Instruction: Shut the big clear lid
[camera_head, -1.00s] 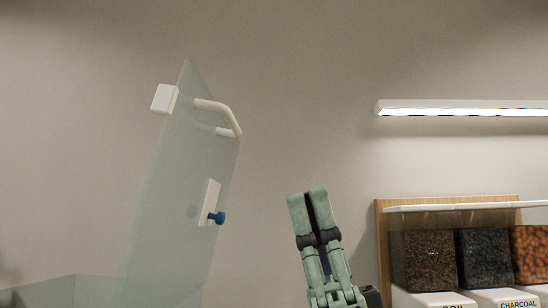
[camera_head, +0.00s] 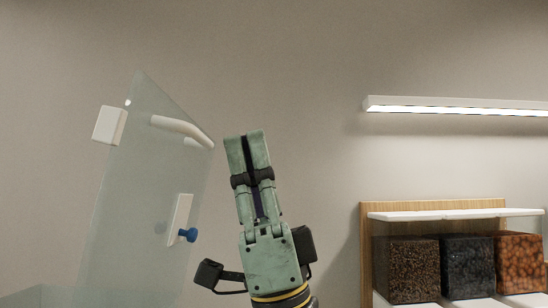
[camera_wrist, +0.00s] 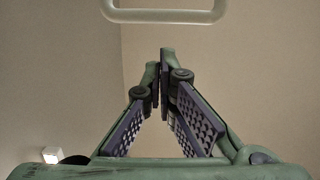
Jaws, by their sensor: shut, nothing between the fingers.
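The big clear lid (camera_head: 140,190) stands raised and tilted at the left of the head view. It carries a white bar handle (camera_head: 182,129) near its top edge, a white block (camera_head: 109,125) at its upper left, and a white plate (camera_head: 180,219) with a blue knob (camera_head: 188,235). My gripper (camera_head: 247,138) points up just right of the lid, shut and empty. In the head view it is apart from the handle. In the wrist view the white handle (camera_wrist: 163,15) shows ahead of my shut fingertips (camera_wrist: 160,55), with no contact visible.
The rim of a clear tank (camera_head: 40,290) shows at the lower left. At the right, a wooden rack (camera_head: 366,255) holds clear bins of soil (camera_head: 410,265), charcoal (camera_head: 468,265) and orange pellets (camera_head: 521,262). A lit lamp bar (camera_head: 460,108) is above them on the wall.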

